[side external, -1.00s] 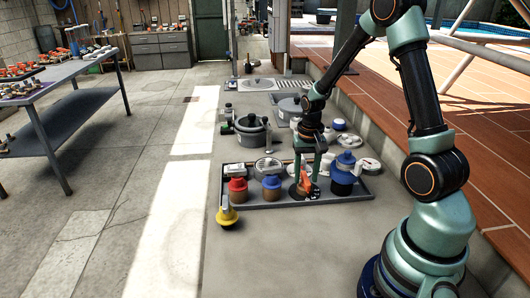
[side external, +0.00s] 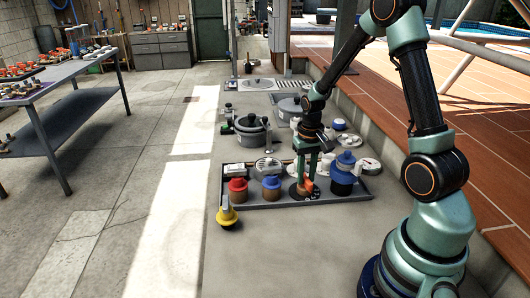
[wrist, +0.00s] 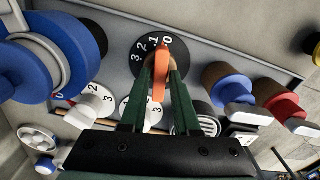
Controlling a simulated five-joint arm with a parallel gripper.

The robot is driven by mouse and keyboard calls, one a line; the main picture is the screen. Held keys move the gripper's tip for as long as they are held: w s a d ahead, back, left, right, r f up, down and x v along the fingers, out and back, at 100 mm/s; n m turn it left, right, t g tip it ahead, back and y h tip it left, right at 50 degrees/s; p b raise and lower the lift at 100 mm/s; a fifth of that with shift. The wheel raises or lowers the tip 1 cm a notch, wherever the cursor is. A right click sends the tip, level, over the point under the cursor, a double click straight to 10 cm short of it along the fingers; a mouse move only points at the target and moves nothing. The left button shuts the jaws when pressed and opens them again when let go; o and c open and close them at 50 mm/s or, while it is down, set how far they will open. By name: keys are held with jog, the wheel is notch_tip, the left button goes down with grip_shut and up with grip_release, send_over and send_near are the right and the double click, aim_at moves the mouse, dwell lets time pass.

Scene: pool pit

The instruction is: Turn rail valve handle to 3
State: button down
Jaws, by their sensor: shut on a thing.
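The orange valve handle (wrist: 158,72) stands on a round black dial (wrist: 137,62) marked 3, 2, 1 and 0. In the wrist view its far end lies between the 1 and the 0. My gripper (wrist: 160,74) has its two green fingers on either side of the handle, shut on it. In the side external view my gripper (side external: 305,182) reaches down to the orange handle (side external: 308,186) in the grey tray (side external: 262,204). The fingers hide part of the handle and dial there.
A blue-capped valve (side external: 343,178) stands close to the right of my gripper. A smaller blue-capped valve (side external: 271,188) and a red-capped valve (side external: 237,190) stand to its left. A yellow knob (side external: 227,216) sits at the tray's front left corner. White dials and a pot lie behind.

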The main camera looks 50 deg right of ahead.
jog(key=n, duration=0.4)
jog(key=shift+n, duration=0.3)
jog(key=n, duration=0.3)
jog(key=shift+n, duration=0.3)
jog(key=n, duration=0.4)
jog(key=shift+n, duration=2.1)
jog(key=c, duration=0.8)
grip_release()
